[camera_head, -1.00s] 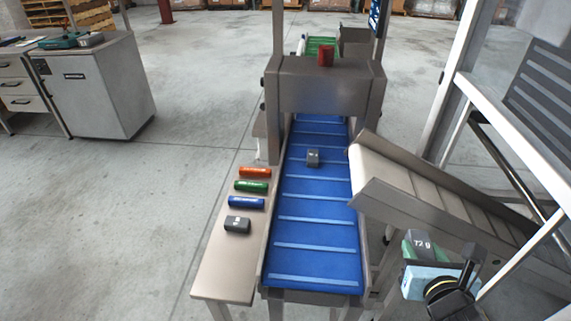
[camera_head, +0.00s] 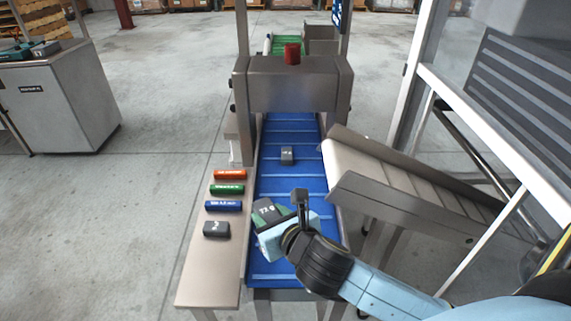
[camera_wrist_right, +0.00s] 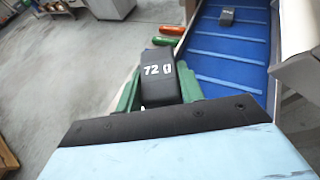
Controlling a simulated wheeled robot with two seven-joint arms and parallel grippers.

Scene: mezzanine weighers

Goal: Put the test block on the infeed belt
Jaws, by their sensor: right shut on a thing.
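A dark block marked 72 g (camera_head: 264,209) is held in my right gripper (camera_head: 270,213); it also shows between the green fingers in the right wrist view (camera_wrist_right: 158,82). The blue infeed belt (camera_head: 287,190) runs away from me under a grey metal arch. In the head view the held block overlaps the near left part of the belt; its height above it is hard to tell. Another small dark block (camera_head: 287,155) sits on the belt farther along, also in the right wrist view (camera_wrist_right: 227,16). My left gripper is not in view.
Left of the belt, a narrow shelf (camera_head: 203,270) holds an orange rod (camera_head: 229,174), a green rod (camera_head: 227,189), a blue rod (camera_head: 223,206) and a dark block (camera_head: 216,229). The arch (camera_head: 293,90) spans the belt. A sloped chute (camera_head: 390,185) stands close on the right.

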